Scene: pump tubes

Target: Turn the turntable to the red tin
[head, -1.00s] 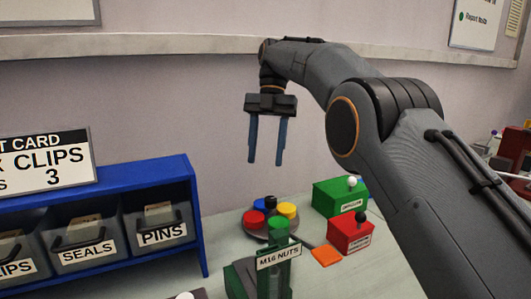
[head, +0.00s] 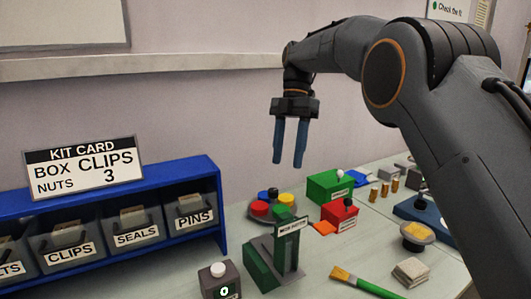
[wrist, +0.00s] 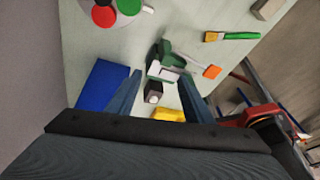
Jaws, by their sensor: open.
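In the wrist view the red tin (wrist: 103,16) shows at the top edge, where the turntable is cut off. My gripper (head: 288,164) is open and empty, pointing down above the table, apart from the turntable.
A dispenser (head: 262,262) stands before the turntable. A blue rack (head: 215,177) of labelled bins stands left. A counter box (head: 219,281) and a brush (head: 367,284) lie nearer.

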